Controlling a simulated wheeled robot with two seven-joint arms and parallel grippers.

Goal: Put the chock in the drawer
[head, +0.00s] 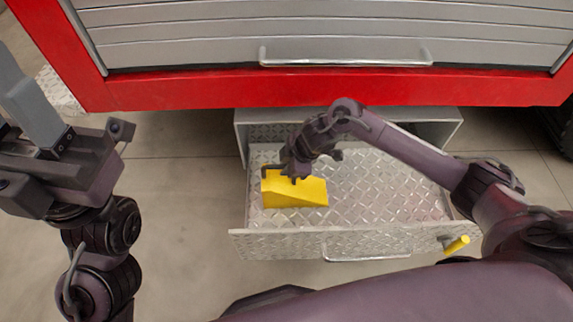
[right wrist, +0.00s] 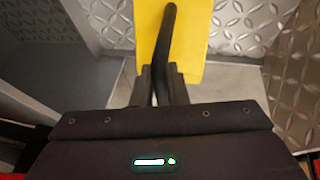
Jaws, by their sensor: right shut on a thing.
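The yellow wedge-shaped chock (head: 300,193) is inside the outline of the open metal drawer (head: 385,190), towards its left side. I cannot tell whether it touches the drawer floor. My right gripper (head: 292,178) is above the chock's left end and shut on its dark bar handle. In the right wrist view the handle (right wrist: 168,40) runs between the fingers of my right gripper (right wrist: 160,82), with the yellow chock (right wrist: 190,50) behind it. My left gripper (head: 60,165) is at the far left, away from the drawer; its jaws are not clear.
The drawer slides out from a metal housing (head: 440,125) under a red vehicle body (head: 190,92) with a grey roller shutter (head: 200,40). The drawer front has a bar handle (head: 367,257) and a yellow lever (head: 457,245) at its right. The drawer's right part is empty.

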